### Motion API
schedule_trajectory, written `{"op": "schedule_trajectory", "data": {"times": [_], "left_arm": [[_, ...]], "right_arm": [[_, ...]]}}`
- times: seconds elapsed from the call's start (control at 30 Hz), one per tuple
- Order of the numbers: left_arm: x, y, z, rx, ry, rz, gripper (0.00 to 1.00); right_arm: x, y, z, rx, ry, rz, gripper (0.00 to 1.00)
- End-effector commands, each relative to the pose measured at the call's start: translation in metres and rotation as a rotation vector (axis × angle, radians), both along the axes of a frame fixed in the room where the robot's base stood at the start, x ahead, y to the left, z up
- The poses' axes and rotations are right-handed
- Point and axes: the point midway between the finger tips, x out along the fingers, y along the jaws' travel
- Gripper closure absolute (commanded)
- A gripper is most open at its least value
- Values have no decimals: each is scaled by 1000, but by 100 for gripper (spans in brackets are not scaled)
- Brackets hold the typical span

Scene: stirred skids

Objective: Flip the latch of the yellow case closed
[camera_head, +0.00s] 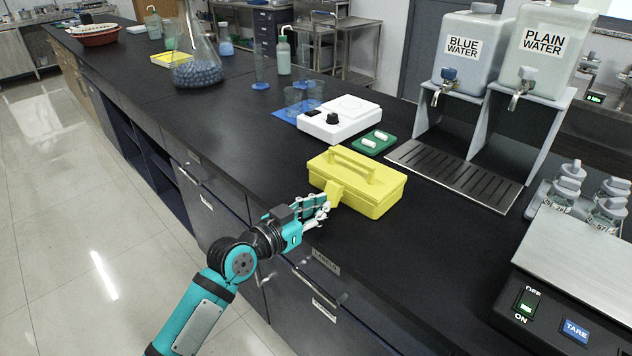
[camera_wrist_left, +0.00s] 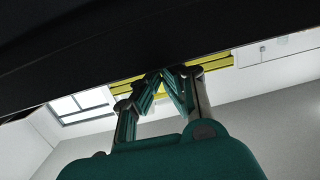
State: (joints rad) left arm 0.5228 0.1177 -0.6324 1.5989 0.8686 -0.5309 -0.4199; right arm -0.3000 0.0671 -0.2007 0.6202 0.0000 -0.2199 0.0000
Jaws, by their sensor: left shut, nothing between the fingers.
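The yellow case (camera_head: 374,196) stands on the black bench near its front edge, with a handle on its closed-looking lid. Its yellow latch (camera_head: 334,191) is on the front face and sticks out toward my gripper. My left gripper (camera_head: 326,205) is shut and empty, its fingertips at the latch; I cannot tell whether they touch it. In the left wrist view the fingertips (camera_wrist_left: 168,75) come together just in front of a yellow strip of the case (camera_wrist_left: 215,65). The dark bench fills the top of that view. My right gripper is not in view.
A white stirrer (camera_head: 345,125) and a green mat (camera_head: 370,146) with two white bars lie behind the case. A metal drip tray (camera_head: 455,172) under two water tanks is to the right. A scale (camera_head: 560,270) stands at front right. Bare bench (camera_head: 420,240) lies right of the case.

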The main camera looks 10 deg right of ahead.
Motion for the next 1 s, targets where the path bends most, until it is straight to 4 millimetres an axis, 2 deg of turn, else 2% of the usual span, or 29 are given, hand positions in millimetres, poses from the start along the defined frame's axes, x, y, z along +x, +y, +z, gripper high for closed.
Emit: {"op": "schedule_trajectory", "data": {"times": [0.33,1.0], "left_arm": [[0,-1,0,0,0,0,100],[0,-1,0,0,0,0,100]], "right_arm": [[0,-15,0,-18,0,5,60],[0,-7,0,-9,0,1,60]]}}
